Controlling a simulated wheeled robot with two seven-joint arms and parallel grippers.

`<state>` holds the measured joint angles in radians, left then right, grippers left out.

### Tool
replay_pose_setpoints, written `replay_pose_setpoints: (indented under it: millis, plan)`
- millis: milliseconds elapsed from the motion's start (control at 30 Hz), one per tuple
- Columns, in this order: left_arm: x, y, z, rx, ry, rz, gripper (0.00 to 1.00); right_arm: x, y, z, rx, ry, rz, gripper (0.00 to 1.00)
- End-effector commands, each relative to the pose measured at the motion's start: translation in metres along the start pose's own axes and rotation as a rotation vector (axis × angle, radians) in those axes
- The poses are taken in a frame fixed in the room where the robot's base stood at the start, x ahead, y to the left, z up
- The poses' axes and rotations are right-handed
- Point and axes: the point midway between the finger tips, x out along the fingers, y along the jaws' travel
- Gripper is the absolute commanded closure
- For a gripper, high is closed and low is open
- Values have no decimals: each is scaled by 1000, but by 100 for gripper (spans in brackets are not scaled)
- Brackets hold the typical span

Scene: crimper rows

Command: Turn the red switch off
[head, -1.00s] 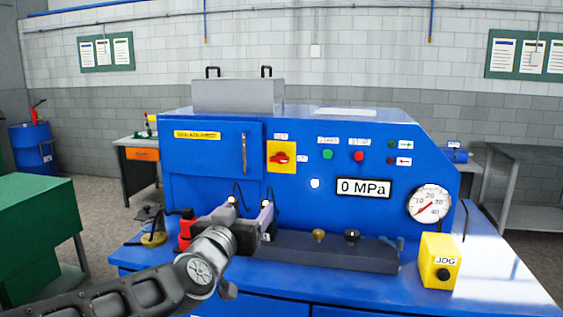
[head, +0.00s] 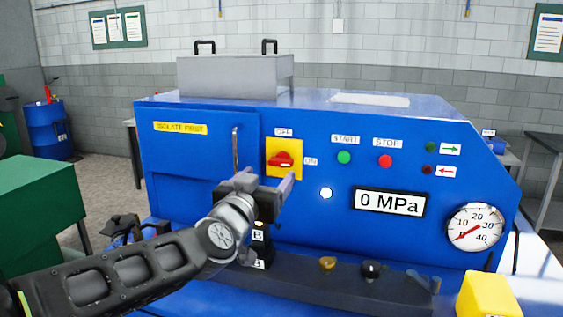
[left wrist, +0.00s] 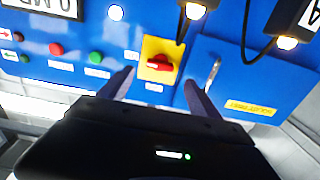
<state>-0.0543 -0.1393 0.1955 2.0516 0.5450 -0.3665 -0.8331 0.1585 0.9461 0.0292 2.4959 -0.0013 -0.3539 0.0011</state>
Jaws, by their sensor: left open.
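The red switch (head: 281,159) is a rotary knob on a yellow plate on the front of the blue machine (head: 330,140). An OFF label (head: 284,132) is above it and an ON label (head: 310,161) to its right. The knob lies roughly level, toward ON. My left gripper (head: 266,180) is open and empty, just below and in front of the switch. In the left wrist view, which is upside down, the switch (left wrist: 159,63) shows between and beyond the two open fingers, apart from them. My right gripper is not in view.
A green START button (head: 344,157) and a red STOP button (head: 385,161) are right of the switch. The door handle (head: 236,150) is close on its left. The display (head: 389,202) reads 0 MPa, beside a round gauge (head: 474,228). A yellow box (head: 488,296) stands at front right.

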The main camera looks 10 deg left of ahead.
Motion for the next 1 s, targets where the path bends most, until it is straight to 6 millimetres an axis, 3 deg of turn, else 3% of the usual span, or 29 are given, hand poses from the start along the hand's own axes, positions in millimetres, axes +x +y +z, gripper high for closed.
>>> replay_pose_setpoints:
  millis: [267,700,1000]
  plan:
    - [5,0,0,0,-2,1,27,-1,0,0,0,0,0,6]
    - [65,0,0,-1,-2,0,27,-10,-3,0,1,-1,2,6]
    - [78,0,0,0,0,0,27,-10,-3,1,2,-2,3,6]
